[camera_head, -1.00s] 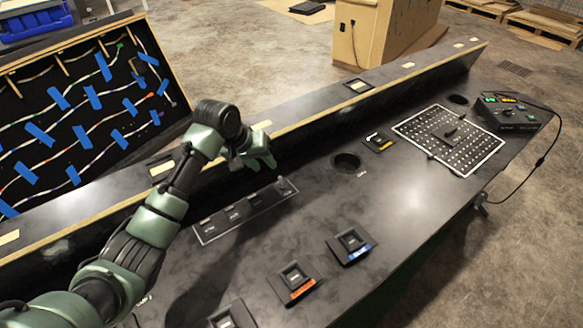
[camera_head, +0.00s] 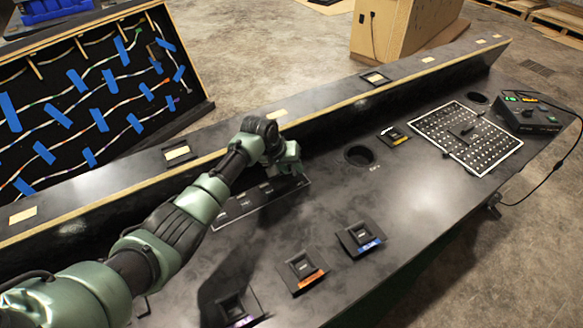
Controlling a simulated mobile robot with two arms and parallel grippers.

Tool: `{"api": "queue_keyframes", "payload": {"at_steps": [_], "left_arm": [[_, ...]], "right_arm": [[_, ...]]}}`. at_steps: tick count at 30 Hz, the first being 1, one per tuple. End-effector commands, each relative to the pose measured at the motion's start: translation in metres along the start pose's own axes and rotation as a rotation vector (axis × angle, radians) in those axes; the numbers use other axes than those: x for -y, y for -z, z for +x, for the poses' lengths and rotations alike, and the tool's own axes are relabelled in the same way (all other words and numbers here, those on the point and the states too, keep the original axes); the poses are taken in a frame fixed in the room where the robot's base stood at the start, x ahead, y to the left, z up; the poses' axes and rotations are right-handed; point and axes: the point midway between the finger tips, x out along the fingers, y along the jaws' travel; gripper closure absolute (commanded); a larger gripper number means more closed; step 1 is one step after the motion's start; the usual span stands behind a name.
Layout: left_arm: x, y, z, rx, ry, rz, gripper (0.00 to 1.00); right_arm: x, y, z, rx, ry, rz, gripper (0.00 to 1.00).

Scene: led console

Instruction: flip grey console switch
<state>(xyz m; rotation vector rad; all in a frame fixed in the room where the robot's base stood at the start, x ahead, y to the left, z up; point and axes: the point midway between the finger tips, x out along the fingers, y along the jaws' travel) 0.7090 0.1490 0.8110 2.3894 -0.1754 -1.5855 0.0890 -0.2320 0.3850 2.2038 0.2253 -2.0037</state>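The console (camera_head: 330,205) is a long black bench top running from lower left to upper right. A dark panel (camera_head: 232,213) with a row of small labelled switches lies on it near the back ledge. My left gripper (camera_head: 289,166) is over the right end of this panel. Its fingers point down and partly cover that end, so the switch there is hidden, and I cannot tell whether they touch it or how far apart they are. I cannot tell which switch is the grey one. My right gripper is not in view.
Several black button units with orange (camera_head: 312,279), blue (camera_head: 370,245) and purple labels stand along the front. A round hole (camera_head: 359,155), a perforated plate (camera_head: 466,136) and a control box (camera_head: 527,113) with a cable lie to the right. A raised ledge (camera_head: 330,104) runs along the back.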

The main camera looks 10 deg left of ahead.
Motion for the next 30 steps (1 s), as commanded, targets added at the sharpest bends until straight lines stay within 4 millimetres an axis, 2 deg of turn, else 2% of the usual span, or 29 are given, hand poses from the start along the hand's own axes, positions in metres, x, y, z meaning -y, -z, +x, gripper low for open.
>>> {"api": "queue_keyframes", "payload": {"at_steps": [8,11,12,22,30], "left_arm": [[-0.001,0.000,0.001,-0.001,-0.001,0.001,0.67],[0.000,0.000,0.001,0.000,-0.001,0.000,0.95],[0.000,0.000,0.001,0.000,-0.001,0.000,1.00],[-0.002,-0.001,-0.001,-0.013,0.010,0.009,1.00],[-0.008,-0.005,-0.005,-0.104,0.079,0.071,1.00]], "right_arm": [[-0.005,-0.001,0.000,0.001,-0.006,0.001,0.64],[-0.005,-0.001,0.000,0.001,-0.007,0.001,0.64],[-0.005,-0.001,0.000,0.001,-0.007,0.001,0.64],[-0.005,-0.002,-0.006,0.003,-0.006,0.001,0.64],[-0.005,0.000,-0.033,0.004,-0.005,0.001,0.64]]}}
